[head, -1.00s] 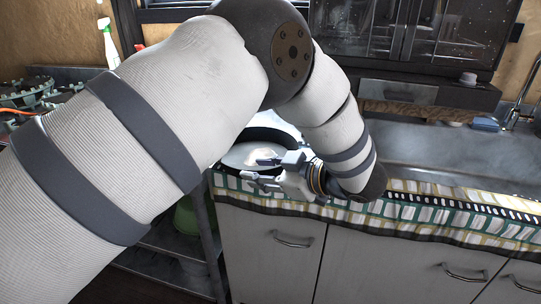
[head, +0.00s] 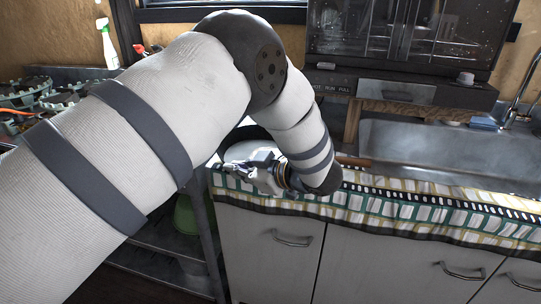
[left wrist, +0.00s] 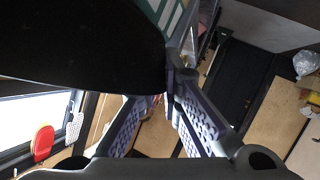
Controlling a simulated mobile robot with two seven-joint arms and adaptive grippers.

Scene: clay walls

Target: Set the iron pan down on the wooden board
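The iron pan (head: 257,151) is dark-rimmed with a pale inner disc. It stands at the left end of the counter in the head view, partly hidden by my left arm. My left gripper (head: 238,168) is at its near side, with fingers apart. In the left wrist view the fingers (left wrist: 158,108) look spread, and a large black surface, likely the pan (left wrist: 80,50), hides part of the left one. A brown wooden edge, likely the wooden board (head: 354,161), shows left of the sink; my forearm hides most of it. My right gripper is not in view.
The sink (head: 440,150) fills the right of the counter, with a dark oven-like appliance (head: 405,50) behind it. A patterned cloth (head: 400,210) covers the front edge. Green pieces (head: 40,95) and a spray bottle (head: 107,45) are at the left.

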